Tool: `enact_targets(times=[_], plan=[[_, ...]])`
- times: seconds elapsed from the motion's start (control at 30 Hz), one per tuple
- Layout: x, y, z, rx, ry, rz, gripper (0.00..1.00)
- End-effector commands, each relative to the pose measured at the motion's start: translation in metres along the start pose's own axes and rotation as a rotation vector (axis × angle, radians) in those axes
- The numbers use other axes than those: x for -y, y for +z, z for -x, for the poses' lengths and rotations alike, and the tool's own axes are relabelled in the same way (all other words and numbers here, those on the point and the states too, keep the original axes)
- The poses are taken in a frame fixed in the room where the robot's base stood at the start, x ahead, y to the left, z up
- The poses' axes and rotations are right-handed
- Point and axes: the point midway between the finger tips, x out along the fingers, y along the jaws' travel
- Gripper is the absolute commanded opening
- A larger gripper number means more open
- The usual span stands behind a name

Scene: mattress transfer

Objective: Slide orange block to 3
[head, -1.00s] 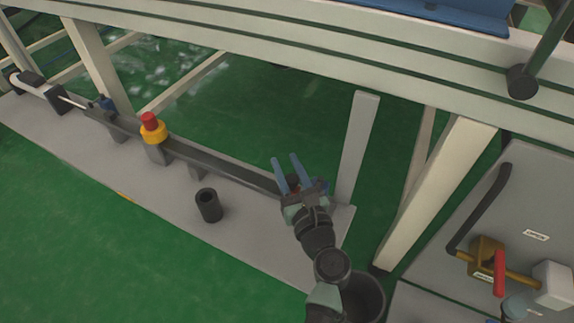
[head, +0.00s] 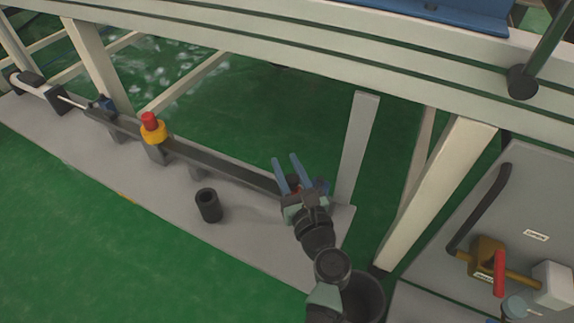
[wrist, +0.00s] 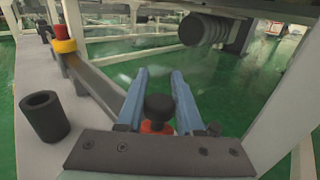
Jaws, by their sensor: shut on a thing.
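The orange block (wrist: 157,127), topped by a round black knob (wrist: 159,107), sits at the near end of the dark rail, and it is mostly hidden behind my gripper's plate in the wrist view. My gripper (wrist: 160,72) has two long blue fingers, one on each side of the block and knob, and is shut on the block. In the head view, my gripper (head: 285,157) is at the right end of the rail (head: 225,171), and the block is largely covered by it. I cannot make out a mark for 3.
A red and yellow button post (head: 151,128) stands along the rail to the left. A black hollow cylinder (head: 208,205) stands on the grey base plate (head: 120,180) in front of the rail. A pale upright post (head: 358,145) rises just right of my gripper.

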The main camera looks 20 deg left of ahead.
Motion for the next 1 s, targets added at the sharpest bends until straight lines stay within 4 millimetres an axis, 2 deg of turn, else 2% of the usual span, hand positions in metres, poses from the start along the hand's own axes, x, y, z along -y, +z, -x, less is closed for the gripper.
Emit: enact_targets(times=[0.33,0.57,0.83,0.87,1.0], plan=[[0.000,-0.001,0.000,-0.001,0.002,-0.001,0.00],[0.018,0.001,0.018,-0.003,-0.001,-0.003,0.00],[0.019,-0.001,0.020,-0.001,0.001,-0.003,0.00],[0.019,-0.001,0.020,-0.001,0.001,-0.003,0.41],[0.019,-0.001,0.020,-0.001,0.001,-0.002,0.66]])
